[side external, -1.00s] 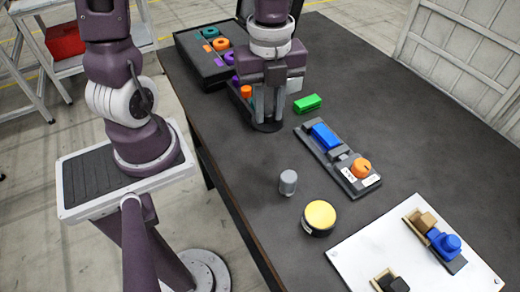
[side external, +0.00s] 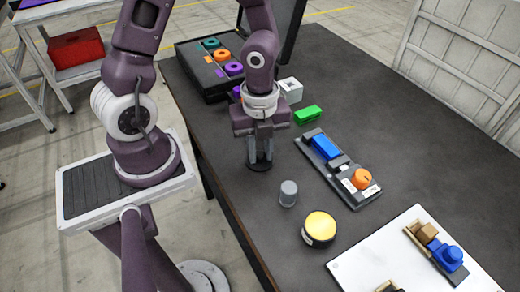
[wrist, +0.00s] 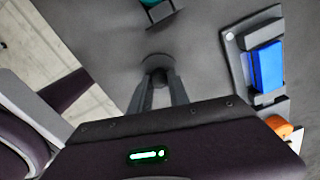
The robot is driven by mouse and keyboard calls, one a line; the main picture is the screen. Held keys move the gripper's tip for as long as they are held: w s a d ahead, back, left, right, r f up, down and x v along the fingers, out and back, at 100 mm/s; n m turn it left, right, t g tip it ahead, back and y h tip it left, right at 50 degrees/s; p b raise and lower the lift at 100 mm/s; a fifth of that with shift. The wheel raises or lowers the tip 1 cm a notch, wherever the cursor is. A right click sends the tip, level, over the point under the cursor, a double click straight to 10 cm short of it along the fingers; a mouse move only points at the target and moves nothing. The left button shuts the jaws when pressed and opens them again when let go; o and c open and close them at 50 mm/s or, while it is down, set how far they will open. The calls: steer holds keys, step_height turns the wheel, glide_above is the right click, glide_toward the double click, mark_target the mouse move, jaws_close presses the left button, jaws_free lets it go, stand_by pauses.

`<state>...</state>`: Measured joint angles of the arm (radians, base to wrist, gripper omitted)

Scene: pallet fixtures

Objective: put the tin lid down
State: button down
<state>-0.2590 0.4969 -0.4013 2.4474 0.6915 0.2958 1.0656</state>
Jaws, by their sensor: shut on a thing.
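My gripper (side external: 260,155) is shut on a small dark round piece, which I take to be the tin lid (side external: 260,166). The lid sits under the fingertips, low over the dark table; I cannot tell whether it touches. In the wrist view the lid (wrist: 157,63) shows at the tips of the fingers, partly covered by them. A round tin (side external: 319,229) with a yellow top and dark side stands upright on the table, nearer the camera and to the right of my gripper.
A grey cylinder (side external: 288,193) stands between my gripper and the tin. A dark fixture (side external: 345,186) with blue and orange parts lies to the right. A green block (side external: 308,115) and a white box (side external: 291,89) are behind. A white board (side external: 385,258) lies at front right.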

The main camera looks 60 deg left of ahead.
mark_target(260, 154)
steer(key=shift+f, duration=0.15)
steer(key=c, duration=1.2)
jaws_free()
steer(key=shift+c, duration=0.2)
step_height(260, 154, up, 12)
steer(key=s+r+n+t, duration=0.2)
steer(key=s+r+n, duration=0.2)
steer(key=n, duration=0.6)
steer(key=s+r+n+t, duration=0.3)
steer(key=r+n, duration=0.3)
steer(key=n, duration=0.5)
steer(key=shift+s+t, duration=0.3)
steer(key=shift+s, duration=0.1)
steer(key=shift+a+r, duration=0.1)
